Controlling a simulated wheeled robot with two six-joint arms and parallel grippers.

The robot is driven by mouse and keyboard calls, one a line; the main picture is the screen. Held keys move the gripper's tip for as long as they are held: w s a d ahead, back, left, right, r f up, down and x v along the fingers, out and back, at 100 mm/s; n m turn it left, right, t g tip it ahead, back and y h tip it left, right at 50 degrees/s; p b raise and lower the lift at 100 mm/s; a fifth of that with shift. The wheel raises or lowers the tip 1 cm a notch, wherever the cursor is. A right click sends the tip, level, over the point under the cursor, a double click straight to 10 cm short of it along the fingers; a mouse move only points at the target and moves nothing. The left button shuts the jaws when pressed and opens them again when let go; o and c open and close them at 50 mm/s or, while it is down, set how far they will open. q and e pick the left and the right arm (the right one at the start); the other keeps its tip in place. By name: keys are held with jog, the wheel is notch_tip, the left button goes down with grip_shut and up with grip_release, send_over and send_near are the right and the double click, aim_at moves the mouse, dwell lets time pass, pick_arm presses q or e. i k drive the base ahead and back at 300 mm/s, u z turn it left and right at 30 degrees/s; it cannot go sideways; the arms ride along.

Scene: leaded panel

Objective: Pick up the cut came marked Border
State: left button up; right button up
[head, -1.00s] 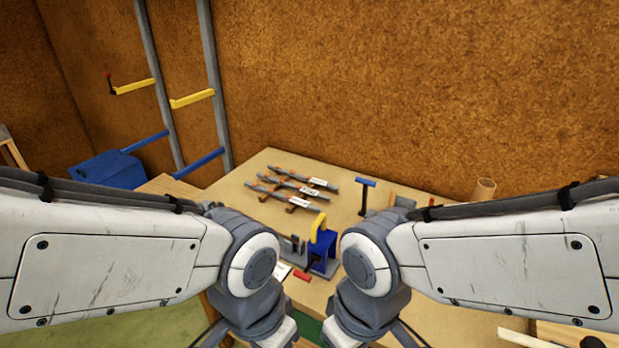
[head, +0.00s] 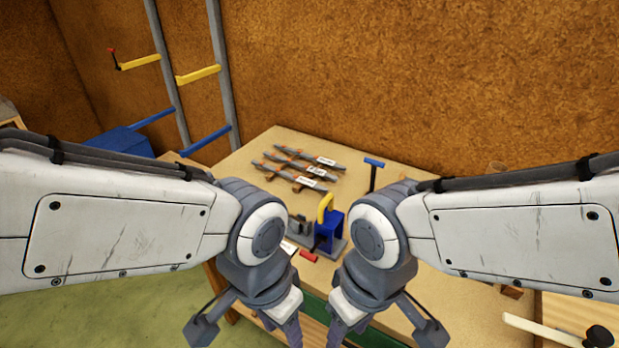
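Three grey lead cames lie side by side on small orange-brown rests on the bench, in the head view: a back came (head: 293,153), a middle came (head: 284,164) and a front came (head: 275,173). Each bears a white tag near its right end; the print is too small to read, so I cannot tell which is marked Border. My left and right wrists hang in front of the bench, nearer to me than the cames. No came is held in view.
A blue tool with a yellow handle (head: 325,208) stands on the bench in front of the cames, beside a grey block. A blue-topped T-shaped post (head: 374,163) stands to their right. A wall rack with yellow and blue arms (head: 197,75) is at the back left.

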aim_at(324, 161)
jog(key=k, duration=0.5)
jog(key=u, duration=1.55)
jog(key=i, duration=1.35)
jog(key=z, duration=2.05)
